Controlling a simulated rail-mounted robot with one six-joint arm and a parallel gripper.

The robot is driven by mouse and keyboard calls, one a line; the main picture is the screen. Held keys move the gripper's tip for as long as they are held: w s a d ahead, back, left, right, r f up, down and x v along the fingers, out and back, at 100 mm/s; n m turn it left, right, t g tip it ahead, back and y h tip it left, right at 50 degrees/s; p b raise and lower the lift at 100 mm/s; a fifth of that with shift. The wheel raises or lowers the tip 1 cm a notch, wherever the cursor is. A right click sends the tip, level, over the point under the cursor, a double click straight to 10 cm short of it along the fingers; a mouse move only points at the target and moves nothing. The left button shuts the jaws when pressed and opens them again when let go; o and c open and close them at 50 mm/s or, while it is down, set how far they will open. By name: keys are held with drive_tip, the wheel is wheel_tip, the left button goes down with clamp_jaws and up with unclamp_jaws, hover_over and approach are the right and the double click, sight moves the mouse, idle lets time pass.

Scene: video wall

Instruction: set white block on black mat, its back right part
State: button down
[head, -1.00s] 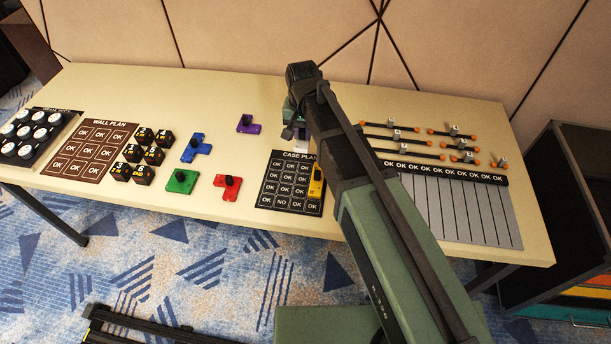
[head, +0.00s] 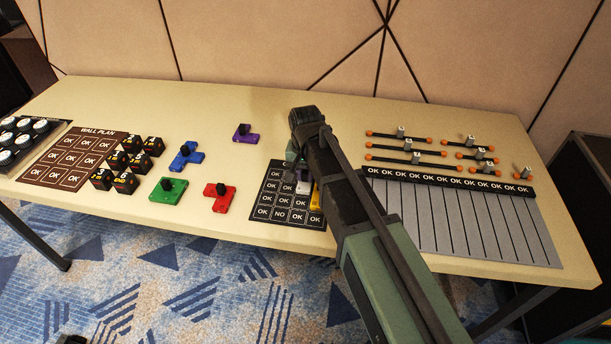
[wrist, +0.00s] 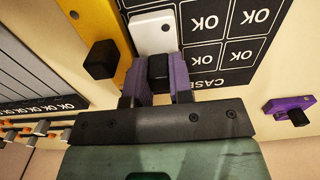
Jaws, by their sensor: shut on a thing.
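The white block (wrist: 153,32) has a black knob (wrist: 158,68). My gripper (wrist: 159,75) is shut on this knob, with its purple fingers on either side. In the head view the white block (head: 303,187) shows partly beside my arm, over the right part of the black mat (head: 262,190) titled CASE PLAN. The wrist view sees the mat (wrist: 207,42) upside down, with the block at its back right, next to the yellow block (wrist: 92,25). I cannot tell whether the white block touches the mat. My arm hides the mat's back right corner in the head view.
The yellow block (head: 315,198) stands close on the right of the white one. Red (head: 220,198), green (head: 168,190), blue (head: 186,157) and purple (head: 246,134) blocks lie left of the mat. A grey striped board (head: 460,215) lies to the right.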

sight(306, 171)
drive_tip(key=c, duration=1.3)
unclamp_jaws()
drive_tip(key=shift+f, duration=0.15)
wheel_tip(306, 171, up, 13)
drive_tip(key=p, duration=1.3)
drive_tip(key=s+d+n, duration=0.2)
drive_tip(key=s+d, duration=1.3)
drive_tip(key=d, duration=0.2)
drive_tip(key=shift+d+f+b, duration=0.25)
drive_tip(key=shift+f+b, duration=0.05)
drive_tip(key=shift+b, duration=0.1)
